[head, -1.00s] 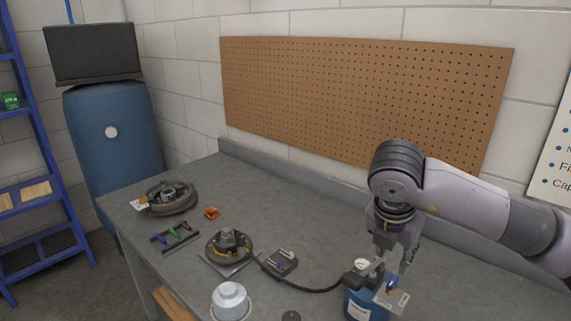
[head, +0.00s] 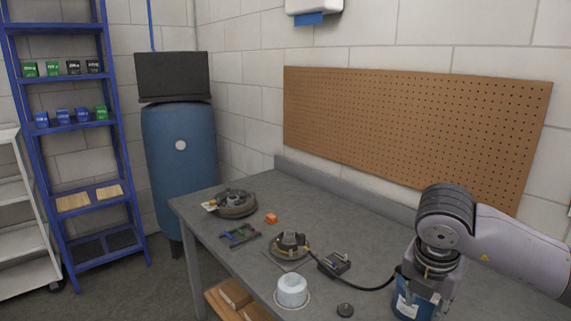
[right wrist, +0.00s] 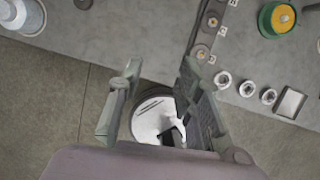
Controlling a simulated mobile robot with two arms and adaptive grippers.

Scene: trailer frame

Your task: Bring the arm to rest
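My right arm (head: 500,235) comes in from the right in the head view. Its wrist end is bent downward beside the blue container (head: 408,305) on the bench; its fingers cannot be made out there. In the right wrist view my right gripper (right wrist: 160,68) is open, its two fingers apart with nothing held between them. The fingers appear across the bench edge and the floor. A pale round thing shows below and between them, partly hidden; I cannot tell what it is. My left gripper is in neither view.
The grey bench (head: 345,222) holds a round disc assembly (head: 237,205), an orange piece (head: 271,218), a hub assembly (head: 290,245), a small dark box (head: 334,263) and a white cylinder (head: 292,290). A pegboard (head: 410,125) hangs behind. A blue shelf (head: 120,150) and blue tank (head: 180,160) stand left.

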